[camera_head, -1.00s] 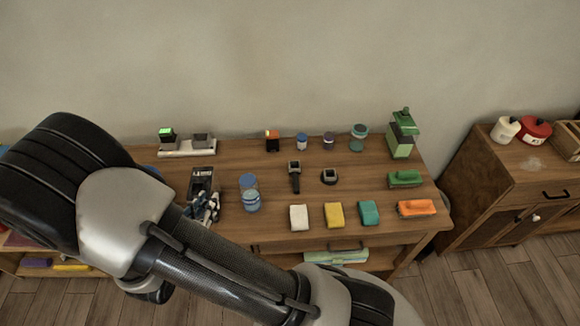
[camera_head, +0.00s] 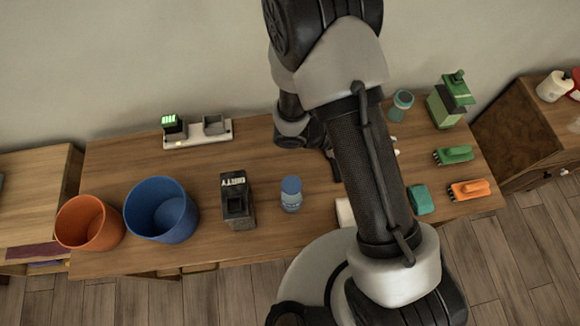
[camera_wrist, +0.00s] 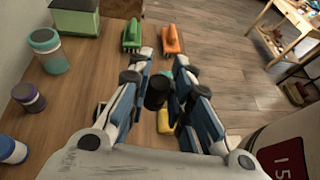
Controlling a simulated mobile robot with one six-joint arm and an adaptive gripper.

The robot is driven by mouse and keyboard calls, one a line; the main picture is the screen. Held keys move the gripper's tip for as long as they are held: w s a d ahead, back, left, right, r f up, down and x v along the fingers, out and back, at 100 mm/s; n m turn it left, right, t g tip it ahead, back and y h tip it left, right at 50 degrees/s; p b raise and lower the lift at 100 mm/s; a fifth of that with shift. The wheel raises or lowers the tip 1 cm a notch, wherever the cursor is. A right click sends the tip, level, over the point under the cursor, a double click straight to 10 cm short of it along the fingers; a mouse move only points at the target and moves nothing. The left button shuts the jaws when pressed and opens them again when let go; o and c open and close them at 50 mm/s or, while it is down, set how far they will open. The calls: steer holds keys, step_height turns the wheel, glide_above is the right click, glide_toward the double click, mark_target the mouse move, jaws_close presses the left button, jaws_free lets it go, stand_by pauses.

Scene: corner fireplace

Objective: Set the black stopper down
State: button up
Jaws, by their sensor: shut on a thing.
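In the wrist view my gripper (camera_wrist: 160,92) is shut on the black stopper (camera_wrist: 157,90), a short dark cylinder between the two fingers. The gripper is over the wooden table (camera_wrist: 82,88); I cannot tell how far the stopper is above the tabletop.
A blue-lidded jar (camera_head: 291,195), a black box-shaped device (camera_head: 237,202), a blue bin (camera_head: 161,209) and an orange bin (camera_head: 89,223) stand left of my arm. Green (camera_head: 453,155) and orange (camera_head: 468,190) brushes lie to its right. Bare tabletop shows behind the bins.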

steer(key=s+a+f+m+g+y, duration=0.1)
steer(key=s+a+m+g+y, duration=0.15)
steer(key=s+m+g, duration=0.4)
steer(key=s+a+f+m+g+y, duration=0.1)
steer(key=s+a+m+g+y, duration=0.15)
steer(key=s+m+g, duration=0.4)
steer(key=s+a+m+g+y, duration=0.1)
steer(key=s+a+m+y, duration=0.3)
steer(key=a+m+y, duration=0.65)
step_height(320, 180, up, 3)
steer(key=m+t+y+b, duration=0.1)
steer(key=m+t+y, duration=1)
steer(key=m+t, duration=0.25)
glide_above(259, 157)
steer(key=shift+y, duration=0.25)
step_height(259, 157, down, 20)
steer(key=b, duration=0.6)
steer(key=shift+r, duration=0.25)
